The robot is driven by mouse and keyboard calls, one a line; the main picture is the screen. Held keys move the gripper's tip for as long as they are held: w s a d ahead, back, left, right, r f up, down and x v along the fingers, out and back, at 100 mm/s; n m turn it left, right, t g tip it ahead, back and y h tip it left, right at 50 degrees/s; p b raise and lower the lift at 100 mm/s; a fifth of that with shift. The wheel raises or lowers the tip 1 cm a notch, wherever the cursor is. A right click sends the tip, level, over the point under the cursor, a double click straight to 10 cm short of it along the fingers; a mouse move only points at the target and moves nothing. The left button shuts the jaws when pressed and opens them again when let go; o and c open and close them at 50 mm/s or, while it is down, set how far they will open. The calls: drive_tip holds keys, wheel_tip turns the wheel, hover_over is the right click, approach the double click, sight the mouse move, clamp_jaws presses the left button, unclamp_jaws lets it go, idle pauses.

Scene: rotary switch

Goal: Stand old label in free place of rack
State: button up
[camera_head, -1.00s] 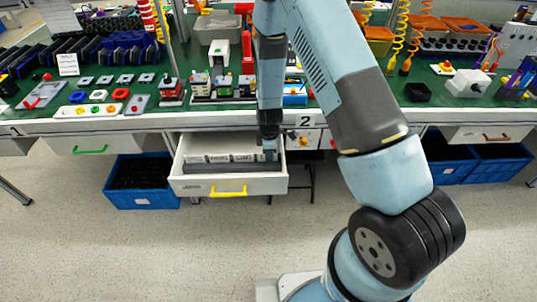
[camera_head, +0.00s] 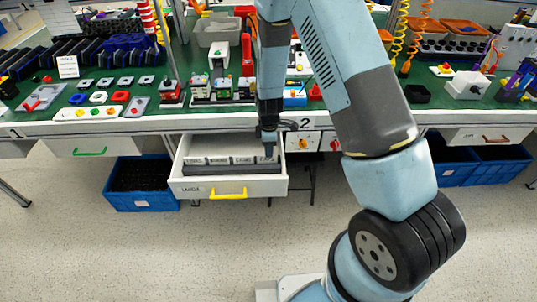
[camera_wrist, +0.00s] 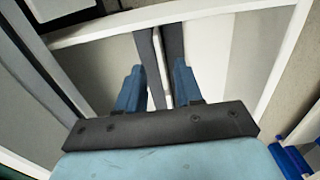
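The labels drawer (camera_head: 228,185) is pulled out, with a grey rack (camera_head: 215,170) inside. Three light labels (camera_head: 218,160) stand in a row in the rack, their lettering too small to read. My gripper (camera_head: 268,150) points down at the rack's right end. In the wrist view, the blue fingers of my gripper (camera_wrist: 157,88) are apart, one on each side of two dark rails of the rack (camera_wrist: 174,45). A thin white edge, seemingly of labels (camera_wrist: 158,65), runs between the rails. I see no finger touching it. The lower part of the rack is hidden behind my gripper.
The bench (camera_head: 230,118) overhangs the drawer's back. Small machines and parts crowd its top. A blue bin (camera_head: 140,198) stands left of the drawer, and more blue bins (camera_head: 500,165) stand at the right. The floor in front is clear.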

drive_tip(key=s+d+r+m+t, duration=0.1)
drive_tip(key=s+d+r+m, duration=0.15)
drive_tip(key=r, duration=0.95)
drive_tip(key=s+d+r+m+t+y, duration=0.1)
drive_tip(key=s+d+r+m, duration=0.2)
drive_tip(key=r, duration=0.8)
drive_tip(key=s+d+r+m+t, duration=0.1)
drive_tip(key=d+r+m, duration=0.3)
drive_tip(key=r, duration=0.8)
drive_tip(key=s+d+r+m+t, duration=0.1)
drive_tip(key=s+d+r+m, duration=0.1)
drive_tip(key=s, duration=0.4)
drive_tip(key=s+d+r+m, duration=0.3)
drive_tip(key=s+r, duration=0.3)
drive_tip(key=s+d+r+m+t+h, duration=0.1)
drive_tip(key=s+d+r+m, duration=0.2)
drive_tip(key=s, duration=0.4)
drive_tip(key=shift+d+r+t, duration=0.3)
drive_tip(key=shift+d+r, duration=0.05)
drive_tip(key=shift+r, duration=0.2)
drive_tip(key=shift+s, duration=0.1)
